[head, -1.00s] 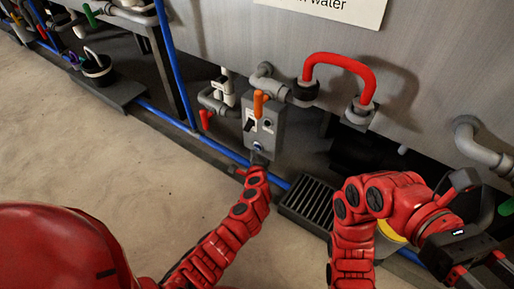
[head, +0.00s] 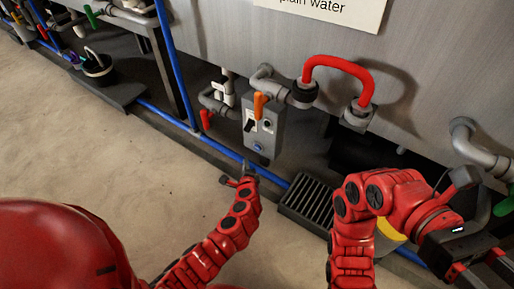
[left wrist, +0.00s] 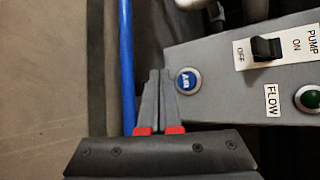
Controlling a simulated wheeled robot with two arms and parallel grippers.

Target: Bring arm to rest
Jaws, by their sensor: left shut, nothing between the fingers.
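My left gripper (head: 249,168) is shut and empty, just below and in front of the grey control box (head: 264,132). In the left wrist view its fingertips (left wrist: 160,74) are together beside the blue AIR button (left wrist: 188,80), with a small gap showing in the picture. The box also carries a black PUMP switch (left wrist: 267,48) and a green FLOW button (left wrist: 308,98). My right gripper (head: 478,266) is at the lower right with its fingers apart; their tips are cut off by the frame edge.
The grey tank wall (head: 220,35) with a red pipe loop (head: 340,65), an orange handle (head: 260,103) and grey pipes stands ahead. A floor grate (head: 310,200) and a blue pipe (head: 165,113) run along its foot. The floor (head: 90,150) at left is clear.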

